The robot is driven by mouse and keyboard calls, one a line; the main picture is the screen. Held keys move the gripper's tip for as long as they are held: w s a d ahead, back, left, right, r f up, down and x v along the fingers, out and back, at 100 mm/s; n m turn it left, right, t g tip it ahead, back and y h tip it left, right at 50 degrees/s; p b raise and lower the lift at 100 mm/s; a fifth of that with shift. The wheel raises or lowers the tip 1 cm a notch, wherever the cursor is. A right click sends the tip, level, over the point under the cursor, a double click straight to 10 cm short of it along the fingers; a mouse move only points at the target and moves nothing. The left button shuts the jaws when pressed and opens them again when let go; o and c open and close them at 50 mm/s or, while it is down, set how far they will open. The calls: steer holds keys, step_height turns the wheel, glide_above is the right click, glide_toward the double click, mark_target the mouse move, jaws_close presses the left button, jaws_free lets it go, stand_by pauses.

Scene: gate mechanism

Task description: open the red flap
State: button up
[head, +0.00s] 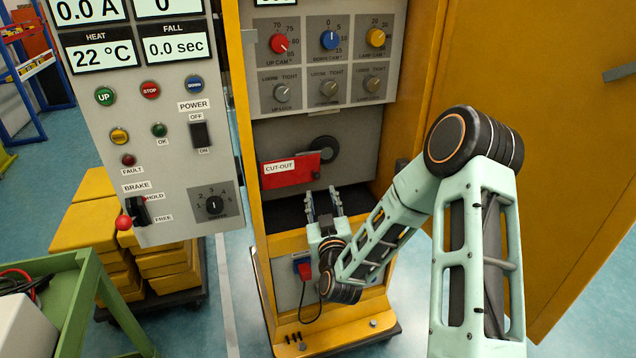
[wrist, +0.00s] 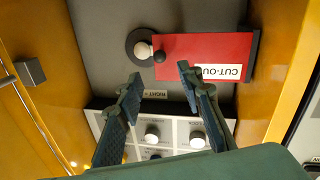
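The red flap (head: 288,171), labelled CUT-OUT, lies across the grey panel inside the yellow cabinet, below the dials. It also shows in the wrist view (wrist: 205,50), with a small black knob (wrist: 160,58) at its left end there. Beside that end is a round black disc (head: 324,149) with a pale knob (wrist: 143,49) in the wrist view; the flap's end partly overlaps the disc. My gripper (head: 323,197) is open and empty, below and in front of the flap's right end in the head view. Its fingertips (wrist: 160,75) appear apart from the flap.
The panel of dials (head: 325,62) sits above the flap. The yellow cabinet door (head: 540,130) stands open at the right. A grey control box (head: 160,120) is at the left. A dark ledge (head: 283,212) lies below the flap. A green cart (head: 75,290) stands lower left.

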mark_target(317, 178)
steer(key=w, duration=0.8)
steer(key=shift+w+a, duration=0.15)
steer(key=shift+c, duration=0.3)
jaws_close()
